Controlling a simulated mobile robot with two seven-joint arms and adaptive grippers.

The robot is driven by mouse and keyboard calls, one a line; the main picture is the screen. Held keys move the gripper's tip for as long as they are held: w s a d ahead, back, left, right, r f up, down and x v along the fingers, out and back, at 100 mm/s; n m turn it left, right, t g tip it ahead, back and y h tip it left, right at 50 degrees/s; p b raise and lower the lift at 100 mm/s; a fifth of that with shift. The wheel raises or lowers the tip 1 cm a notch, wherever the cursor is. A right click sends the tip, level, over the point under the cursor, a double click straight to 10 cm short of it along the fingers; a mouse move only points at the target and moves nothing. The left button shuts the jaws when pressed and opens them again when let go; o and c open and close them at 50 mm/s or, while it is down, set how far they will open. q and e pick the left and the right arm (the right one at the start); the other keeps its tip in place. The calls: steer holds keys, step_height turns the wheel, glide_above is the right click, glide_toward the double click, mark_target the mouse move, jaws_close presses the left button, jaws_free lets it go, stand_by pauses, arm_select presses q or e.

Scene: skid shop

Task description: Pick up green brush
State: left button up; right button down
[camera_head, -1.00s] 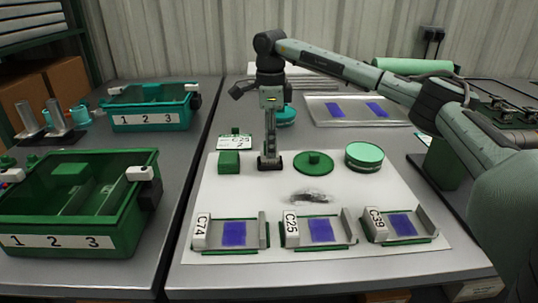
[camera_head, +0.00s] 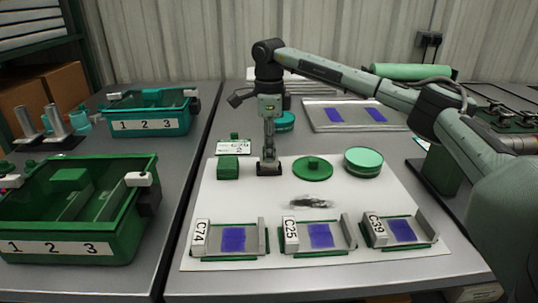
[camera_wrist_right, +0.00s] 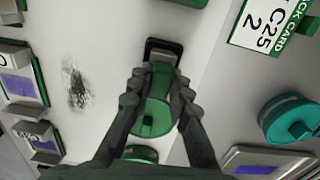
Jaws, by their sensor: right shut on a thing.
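The green brush (camera_wrist_right: 160,78) is under my right gripper, with a dark-edged base and a green part between the fingers. In the head view the brush's dark base (camera_head: 268,170) rests on the white sheet, between the green block and the green disc. My right gripper (camera_head: 268,155) points straight down and is shut on the brush. In the wrist view its two fingers (camera_wrist_right: 160,75) press on the brush from both sides. The fingers hide part of it. My left gripper is not in view.
A green block (camera_head: 228,168) stands left of the brush, a green lidded disc (camera_head: 313,168) and a round green tin (camera_head: 363,161) right of it. A dark smudge (camera_head: 308,201) and several trays (camera_head: 230,239) lie in front. A green bin (camera_head: 110,225) is at left.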

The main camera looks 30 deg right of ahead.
step_height(320, 180, up, 4)
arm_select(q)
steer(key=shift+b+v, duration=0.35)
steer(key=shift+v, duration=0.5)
arm_select(e)
steer(key=s+a+r, duration=0.5)
steer(key=a+r, duration=0.2)
steer(key=a, duration=0.3)
steer(key=shift+a, duration=0.35)
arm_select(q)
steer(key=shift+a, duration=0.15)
arm_select(e)
steer(key=shift+w, duration=0.1)
steer(key=c, duration=2.1)
jaws_free()
steer(key=shift+c, duration=0.2)
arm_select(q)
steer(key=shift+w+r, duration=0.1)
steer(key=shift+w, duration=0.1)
arm_select(e)
jaws_close()
